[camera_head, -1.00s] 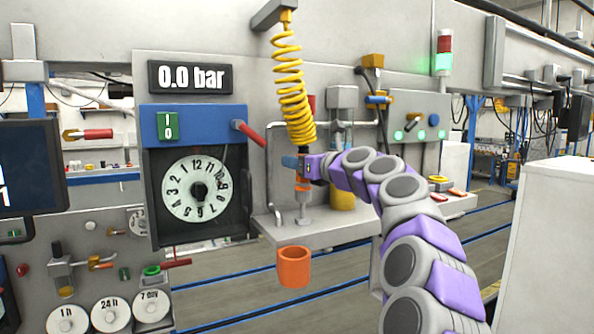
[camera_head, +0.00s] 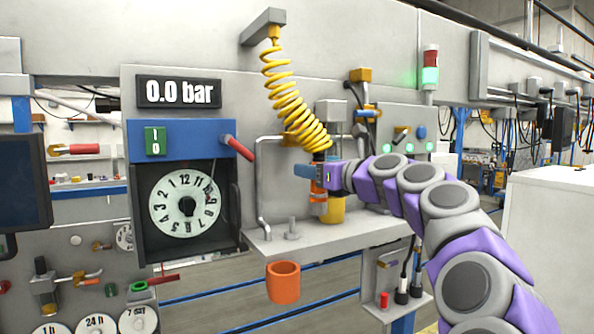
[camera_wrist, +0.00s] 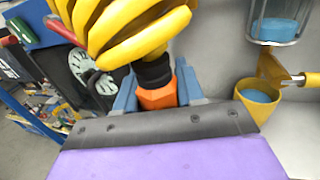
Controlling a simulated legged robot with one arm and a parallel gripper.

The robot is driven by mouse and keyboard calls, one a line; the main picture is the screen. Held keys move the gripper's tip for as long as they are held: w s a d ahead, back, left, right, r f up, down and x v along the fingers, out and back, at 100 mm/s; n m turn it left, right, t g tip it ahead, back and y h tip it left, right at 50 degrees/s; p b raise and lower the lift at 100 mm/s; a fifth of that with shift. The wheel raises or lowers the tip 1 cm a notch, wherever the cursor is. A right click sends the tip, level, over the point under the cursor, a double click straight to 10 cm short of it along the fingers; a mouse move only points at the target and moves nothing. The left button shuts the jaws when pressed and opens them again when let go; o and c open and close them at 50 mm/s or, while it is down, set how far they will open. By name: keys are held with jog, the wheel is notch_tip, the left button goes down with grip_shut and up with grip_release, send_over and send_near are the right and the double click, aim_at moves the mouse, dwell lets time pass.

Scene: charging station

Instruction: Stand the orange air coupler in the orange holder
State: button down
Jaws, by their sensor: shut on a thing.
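The orange air coupler (camera_head: 318,190) hangs at the end of the yellow coiled hose (camera_head: 290,100), with a black collar above it. My gripper (camera_head: 318,172) is shut on the coupler and holds it roughly upright above the grey shelf. In the wrist view the orange coupler (camera_wrist: 158,96) sits between the blue fingers (camera_wrist: 157,90), under the yellow coils. The orange holder (camera_head: 283,283), an open-topped cup, is below the shelf's front edge, to the left of and lower than my gripper. Its inside bottom is hidden.
The grey shelf (camera_head: 345,233) carries a small metal post (camera_head: 292,229) at left and a yellow cup (camera_head: 334,208) just behind the coupler. A dial panel (camera_head: 185,204) with a red lever (camera_head: 238,147) stands at left. Open space surrounds the orange holder.

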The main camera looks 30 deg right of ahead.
jog(key=v, duration=0.9)
jog(key=w+a+p, duration=0.4)
jog(key=a+p, duration=0.2)
jog(key=a, duration=0.6)
jog(key=shift+w, duration=0.25)
dwell(0.7)
jog(key=shift+f, duration=0.1)
dwell(0.4)
notch_tip(320, 180, down, 14)
jog(key=w+b, duration=0.1)
jog(key=b, duration=0.6)
jog(key=shift+w+a+f, duration=0.15)
jog(key=shift+w, duration=0.1)
dwell(1.2)
dwell(0.4)
jog(key=c, duration=0.6)
grip_release()
jog(key=shift+s, duration=0.15)
